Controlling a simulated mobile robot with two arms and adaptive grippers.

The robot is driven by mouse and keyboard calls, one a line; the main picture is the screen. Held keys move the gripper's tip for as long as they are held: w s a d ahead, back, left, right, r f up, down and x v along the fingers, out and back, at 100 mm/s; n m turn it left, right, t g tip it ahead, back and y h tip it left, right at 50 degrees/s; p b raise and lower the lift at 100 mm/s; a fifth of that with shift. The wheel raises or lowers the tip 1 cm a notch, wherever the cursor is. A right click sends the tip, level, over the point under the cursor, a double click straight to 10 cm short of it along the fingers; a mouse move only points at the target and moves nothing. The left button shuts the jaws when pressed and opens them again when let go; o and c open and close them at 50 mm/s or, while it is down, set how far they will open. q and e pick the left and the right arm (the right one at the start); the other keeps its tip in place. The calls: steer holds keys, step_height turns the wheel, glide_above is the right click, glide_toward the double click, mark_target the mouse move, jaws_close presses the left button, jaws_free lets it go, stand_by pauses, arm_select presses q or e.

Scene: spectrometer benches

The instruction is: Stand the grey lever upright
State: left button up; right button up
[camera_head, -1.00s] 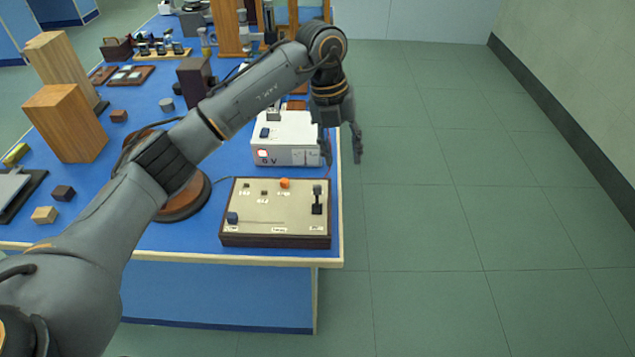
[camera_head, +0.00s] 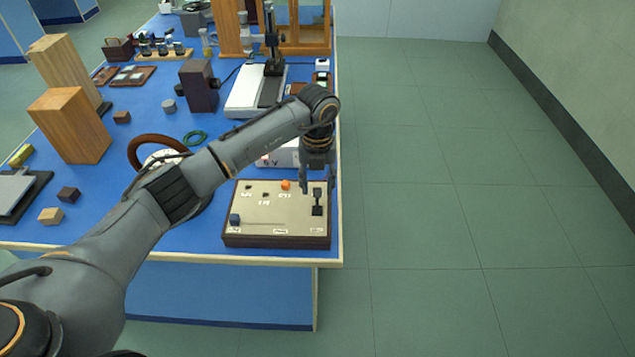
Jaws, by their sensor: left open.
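The control panel (camera_head: 275,215) is a beige board in a dark frame near the front right corner of the blue bench. The lever (camera_head: 317,203) is a dark handle on a dark base plate at the panel's right side. Its exact tilt is too small to tell. My left gripper (camera_head: 318,189) points down, open, its fingertips just above and behind the lever's top. I cannot tell whether they touch it. An orange knob (camera_head: 286,185) and a blue-grey slider knob (camera_head: 234,219) are also on the panel. My right gripper is not in view.
A white power unit (camera_head: 280,156) stands behind the panel, partly hidden by my arm. Wooden blocks (camera_head: 70,127) are at the left. Open floor (camera_head: 430,220) lies to the right.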

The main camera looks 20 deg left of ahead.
arm_select(q)
steer(key=shift+f, duration=0.45)
steer(key=shift+c, duration=0.5)
jaws_close()
